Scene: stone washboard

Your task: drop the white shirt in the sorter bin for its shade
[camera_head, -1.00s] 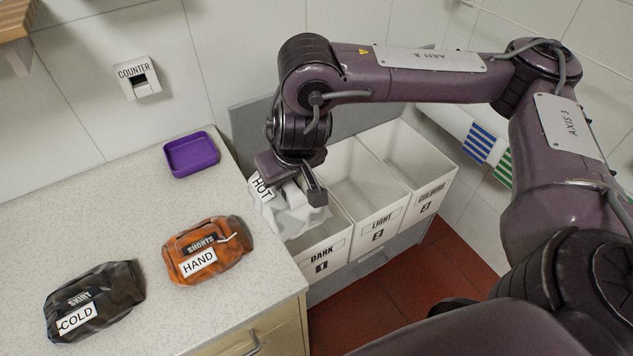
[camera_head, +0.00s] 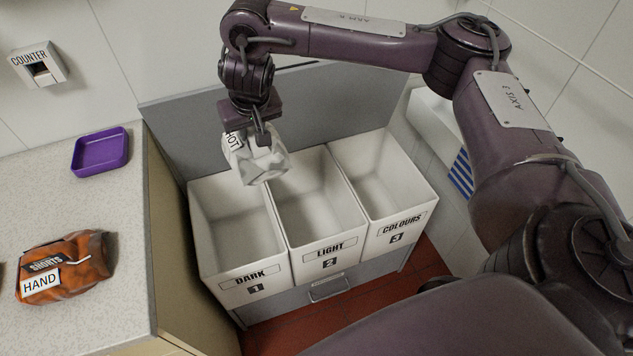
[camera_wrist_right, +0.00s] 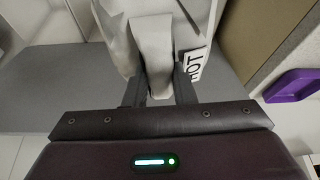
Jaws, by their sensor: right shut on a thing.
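The white shirt (camera_head: 256,163) with a HOT tag is held up by my right gripper (camera_head: 257,137), which is shut on it. In the head view the shirt hangs above the sorter, over the back of the DARK bin and close to the LIGHT bin. In the right wrist view the shirt (camera_wrist_right: 152,40) is pinched between the fingers. The sorter has three white bins side by side: DARK 1 (camera_head: 250,283), LIGHT 2 (camera_head: 328,257) and COLOURS 3 (camera_head: 400,230). The bins look empty where I can see inside. My left gripper is not in view.
The speckled counter (camera_head: 100,220) at left holds orange shorts (camera_head: 64,268) tagged HAND and a purple tray (camera_head: 101,152). A grey panel (camera_head: 185,130) stands behind the bins. A COUNTER switch (camera_head: 39,64) is on the wall. Red floor lies in front.

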